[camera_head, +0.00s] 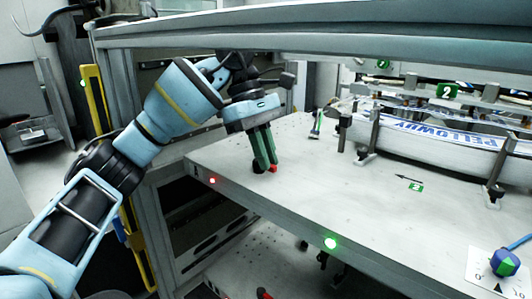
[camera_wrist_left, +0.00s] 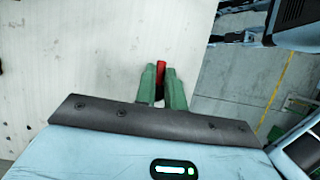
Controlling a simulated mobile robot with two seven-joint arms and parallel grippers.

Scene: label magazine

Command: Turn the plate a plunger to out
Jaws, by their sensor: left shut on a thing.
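The plunger (camera_wrist_left: 161,70) is a small part with a red end, on the pale perforated plate (camera_head: 330,195) near its left edge. In the head view only a bit of red and a black part show at the fingertips. My left gripper (camera_head: 267,165) reaches down to it from above, with its green fingers shut on it. I cannot tell the plunger's in or out position. My right gripper is not in view.
A magazine of white labels (camera_head: 430,145) with clamps and posts stands on the plate at right. A blue and green knob (camera_head: 504,262) sits on a dial at lower right. A grey frame beam (camera_head: 330,38) crosses above my arm. The plate's middle is clear.

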